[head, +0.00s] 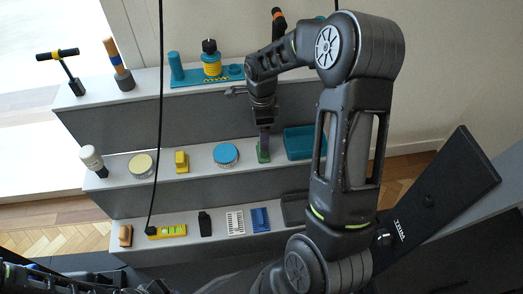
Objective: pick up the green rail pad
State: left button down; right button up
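A small green block, which looks like the green rail pad (263,157), is on the middle step of the grey stepped shelf, between a blue-topped round tin and a teal tray. My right gripper (265,146) comes down from above and its narrow tip reaches the green block, covering part of it. I cannot tell whether the fingers are open or closed on it. The block appears to be at step level. Dark parts of my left arm show along the bottom left edge; its fingers cannot be made out.
The blue-topped tin (226,154) is close left of the block and the teal tray (302,142) close right. A yellow block (182,162) is farther left. The top step bears a teal stand (177,70). The bottom step holds a level (166,231) and several small items.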

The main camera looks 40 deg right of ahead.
jog(key=shift+f, duration=0.5)
jog(key=shift+f, duration=0.1)
notch_tip(320, 180, down, 5)
jog(key=shift+s+d+f+b, duration=0.1)
jog(key=shift+d+b, duration=0.05)
jog(key=shift+b, duration=0.5)
jog(key=shift+c, duration=0.4)
jog(key=c, duration=1.4)
